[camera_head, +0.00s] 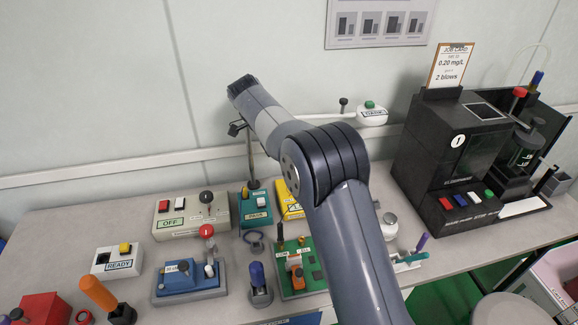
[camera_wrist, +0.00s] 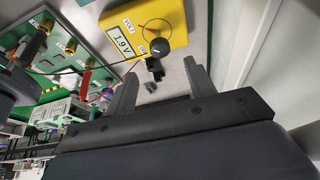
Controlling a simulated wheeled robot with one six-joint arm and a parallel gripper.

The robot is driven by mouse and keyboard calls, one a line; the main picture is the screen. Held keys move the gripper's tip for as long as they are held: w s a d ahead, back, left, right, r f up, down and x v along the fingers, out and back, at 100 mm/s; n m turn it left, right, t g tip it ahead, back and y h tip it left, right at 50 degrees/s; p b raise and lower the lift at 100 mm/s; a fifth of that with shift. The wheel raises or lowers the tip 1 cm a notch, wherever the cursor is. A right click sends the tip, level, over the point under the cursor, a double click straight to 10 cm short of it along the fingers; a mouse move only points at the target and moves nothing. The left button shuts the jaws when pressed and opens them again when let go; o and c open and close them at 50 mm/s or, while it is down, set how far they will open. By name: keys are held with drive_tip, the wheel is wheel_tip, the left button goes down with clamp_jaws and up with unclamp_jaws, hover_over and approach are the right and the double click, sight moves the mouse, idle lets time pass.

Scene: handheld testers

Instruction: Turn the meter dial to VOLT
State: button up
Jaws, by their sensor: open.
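The yellow meter (camera_head: 290,205) sits on the bench, partly hidden behind my arm in the head view. In the wrist view the yellow meter (camera_wrist: 150,20) has a display (camera_wrist: 123,39) that appears to read 1.9 V. A small label beside the display appears to read VOLT (camera_wrist: 128,25). A round black knob (camera_wrist: 160,47), seemingly the dial, shows at the meter's near edge; its pointer direction is unclear. My gripper (camera_wrist: 160,68) is open, its two fingers apart on either side of the view below the knob. Nothing is held between them.
A green board (camera_head: 300,268) with brass posts and red and black leads lies beside the meter. A teal PAIR box (camera_head: 256,208), grey OFF box (camera_head: 178,222) and blue tester (camera_head: 188,280) stand to the left. A black machine (camera_head: 450,150) stands right.

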drive_tip(key=shift+v, duration=1.65)
drive_tip(key=shift+f, duration=0.1)
drive_tip(key=x, duration=1.1)
drive_tip(key=shift+s+b, duration=0.1)
drive_tip(key=shift+b, duration=0.25)
drive_tip(key=shift+n, duration=0.3)
drive_tip(key=shift+a+r, duration=0.1)
drive_tip(key=shift+r, duration=0.15)
